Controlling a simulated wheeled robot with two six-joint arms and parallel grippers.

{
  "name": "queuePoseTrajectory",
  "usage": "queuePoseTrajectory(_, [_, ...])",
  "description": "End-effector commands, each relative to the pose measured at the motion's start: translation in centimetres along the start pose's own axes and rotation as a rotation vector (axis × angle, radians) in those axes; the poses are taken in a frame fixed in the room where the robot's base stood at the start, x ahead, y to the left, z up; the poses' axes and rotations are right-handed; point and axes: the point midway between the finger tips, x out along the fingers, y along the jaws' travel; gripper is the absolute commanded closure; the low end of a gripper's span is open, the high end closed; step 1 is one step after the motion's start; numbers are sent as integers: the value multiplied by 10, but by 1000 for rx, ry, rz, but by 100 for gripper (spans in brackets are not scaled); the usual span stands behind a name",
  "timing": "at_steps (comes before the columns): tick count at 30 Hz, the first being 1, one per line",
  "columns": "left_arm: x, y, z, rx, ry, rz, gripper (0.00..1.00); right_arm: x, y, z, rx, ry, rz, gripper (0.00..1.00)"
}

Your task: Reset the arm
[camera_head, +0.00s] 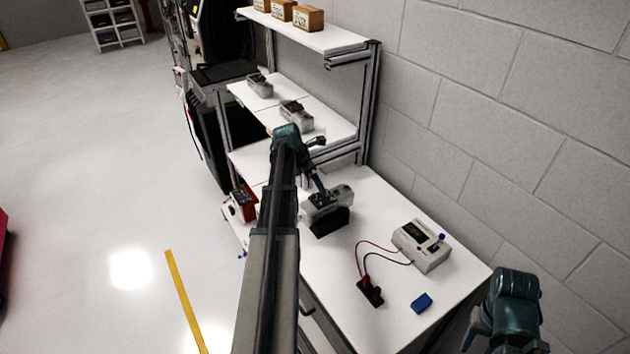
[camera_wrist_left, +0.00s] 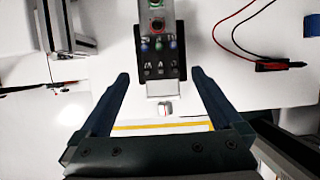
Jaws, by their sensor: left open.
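My left arm reaches over the white workbench (camera_head: 345,293) in the head view. Its gripper (camera_head: 320,190) is above or beside a grey device on a black base (camera_head: 328,221), partly hidden by the arm. In the left wrist view, the left gripper (camera_wrist_left: 160,80) is open, its two fingers apart with nothing held. Beyond the fingertips is a dark panel with coloured buttons (camera_wrist_left: 157,60), with a small silver block below it. Whether the fingers touch anything cannot be told.
A white meter box (camera_head: 421,246) with red and black leads stands on the bench's right part. A black probe piece (camera_head: 370,292) and a blue block (camera_head: 421,303) lie near the front. Shelves (camera_head: 270,90) stand behind, a brick wall right, open floor left.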

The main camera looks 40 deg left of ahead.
Motion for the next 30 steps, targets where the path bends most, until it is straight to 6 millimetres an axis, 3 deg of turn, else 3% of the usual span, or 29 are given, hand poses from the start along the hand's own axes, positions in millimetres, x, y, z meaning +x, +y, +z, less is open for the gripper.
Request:
queuePoseTrajectory(13, [1, 0, 0, 1, 0, 0, 0, 0, 0, 0, 0, 0, 0, 50])
queuePoseTrajectory(17, [10, -19, 6, 80, 12, -13, 0, 6, 0, 0, 0, 0, 0, 50])
queuePoseTrajectory(20, [29, -64, 18, 285, 41, -44, 0, 16, -2, -1, -1, 0, 0, 50])
queuePoseTrajectory(25, [70, -179, 36, 856, 104, -136, 0, 41, -4, -2, -4, 0, 1, 50])
queuePoseTrajectory(30, [97, -290, 31, 1457, 146, -251, 0, 63, -6, -4, -6, 0, 2, 50])
